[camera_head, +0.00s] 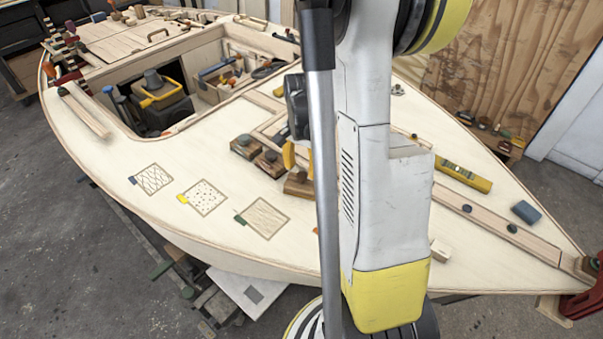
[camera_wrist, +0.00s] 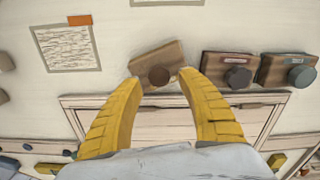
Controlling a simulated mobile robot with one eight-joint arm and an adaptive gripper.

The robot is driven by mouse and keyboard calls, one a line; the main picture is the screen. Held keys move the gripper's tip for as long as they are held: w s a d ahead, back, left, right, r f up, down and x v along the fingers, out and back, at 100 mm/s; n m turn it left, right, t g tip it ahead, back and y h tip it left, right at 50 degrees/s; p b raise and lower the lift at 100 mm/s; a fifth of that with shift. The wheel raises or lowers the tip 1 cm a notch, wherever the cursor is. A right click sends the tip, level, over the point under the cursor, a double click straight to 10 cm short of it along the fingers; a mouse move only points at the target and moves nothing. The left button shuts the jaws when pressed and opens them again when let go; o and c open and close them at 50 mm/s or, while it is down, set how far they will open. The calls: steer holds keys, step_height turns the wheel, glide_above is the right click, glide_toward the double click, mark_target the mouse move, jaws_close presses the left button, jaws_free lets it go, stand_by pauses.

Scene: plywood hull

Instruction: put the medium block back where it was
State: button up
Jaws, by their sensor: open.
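Three wooden blocks with round knobs stand in a row on the pale deck. In the head view they are a far block (camera_head: 245,147), a middle block (camera_head: 269,163) and a near block (camera_head: 298,185). My gripper (camera_wrist: 160,78) is open, its yellow fingertips at either side of the knob of a slightly turned block (camera_wrist: 150,57). To its right are a red-labelled block (camera_wrist: 215,66) and a blue-labelled block (camera_wrist: 272,70). I cannot read which is medium. In the head view a yellow finger (camera_head: 289,155) shows by the near block; my arm hides the rest.
Patterned squares with blue (camera_head: 153,179), yellow (camera_head: 203,197) and green (camera_head: 262,217) tabs lie on the deck, clear of blocks. An orange-tabbed square (camera_wrist: 67,50) shows in the wrist view. A framed panel (camera_wrist: 160,118) lies under my gripper. A yellow level (camera_head: 462,176) lies right.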

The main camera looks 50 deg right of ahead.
mark_target(302, 175)
step_height(302, 175, up, 7)
steer(key=p, duration=0.2)
steer(key=s+a+r+n+t, duration=0.1)
steer(key=a+r+n, duration=0.3)
steer(key=a, duration=0.4)
steer(key=s+a+r+n+t, duration=0.2)
steer(key=a+n, duration=0.4)
steer(key=a, duration=0.3)
steer(key=s+a+r+n+t, duration=0.2)
steer(key=a+r+n+t, duration=0.2)
steer(key=a, duration=0.4)
step_height(302, 175, up, 3)
steer(key=shift+s+a+f+n, duration=0.15)
steer(key=shift+s+a+n, duration=0.1)
steer(key=shift+n, duration=0.35)
